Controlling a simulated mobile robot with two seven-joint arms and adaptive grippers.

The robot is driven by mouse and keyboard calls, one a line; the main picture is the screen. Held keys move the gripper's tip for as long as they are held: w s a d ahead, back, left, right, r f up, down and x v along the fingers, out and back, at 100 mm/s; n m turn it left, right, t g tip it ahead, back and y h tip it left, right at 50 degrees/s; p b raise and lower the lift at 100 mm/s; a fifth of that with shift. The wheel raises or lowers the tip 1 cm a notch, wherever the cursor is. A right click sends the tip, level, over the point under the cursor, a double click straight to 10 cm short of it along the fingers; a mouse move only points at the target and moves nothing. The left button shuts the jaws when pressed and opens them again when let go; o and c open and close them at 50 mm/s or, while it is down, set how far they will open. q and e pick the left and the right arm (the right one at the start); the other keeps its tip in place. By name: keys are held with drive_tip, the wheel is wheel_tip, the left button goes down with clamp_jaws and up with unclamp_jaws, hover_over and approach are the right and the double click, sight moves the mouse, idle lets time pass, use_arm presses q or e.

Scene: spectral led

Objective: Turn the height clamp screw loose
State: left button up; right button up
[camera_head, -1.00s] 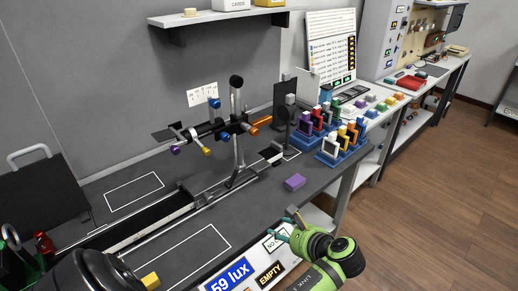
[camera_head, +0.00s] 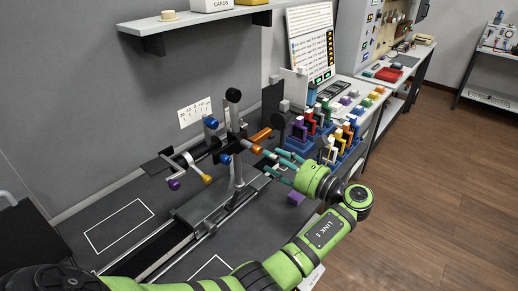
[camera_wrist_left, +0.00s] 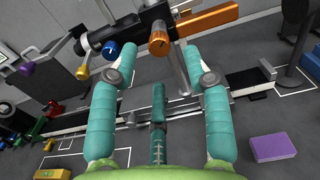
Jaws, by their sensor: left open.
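An orange knob (camera_head: 256,149) sticks out of the post clamp toward my left gripper (camera_head: 268,163). I cannot tell from its looks alone whether this is the height clamp screw. The teal fingers are open and empty, a little short of the knob. In the left wrist view the orange knob (camera_wrist_left: 159,43) lies just beyond and between the spread fingertips (camera_wrist_left: 159,56). A blue knob (camera_head: 224,159) sits left of it on the arm. My right gripper is out of view.
An orange lever (camera_head: 261,134) sticks out behind the knob. Purple (camera_head: 173,184) and yellow (camera_head: 207,180) knobs are on the left. Blue racks (camera_head: 330,151) of coloured holders stand right of the gripper. A purple block (camera_head: 296,198) lies below the wrist.

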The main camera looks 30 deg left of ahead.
sight(260, 153)
use_arm(q)
drive_tip(key=a, duration=0.1)
drive_tip(key=a+p, duration=0.1)
drive_tip(key=a, duration=0.1)
drive_tip(key=shift+w+a+r, duration=0.1)
drive_tip(key=shift+w+a, duration=0.1)
drive_tip(key=shift+a, duration=0.35)
drive_tip(key=shift+w+a, duration=0.1)
clamp_jaws()
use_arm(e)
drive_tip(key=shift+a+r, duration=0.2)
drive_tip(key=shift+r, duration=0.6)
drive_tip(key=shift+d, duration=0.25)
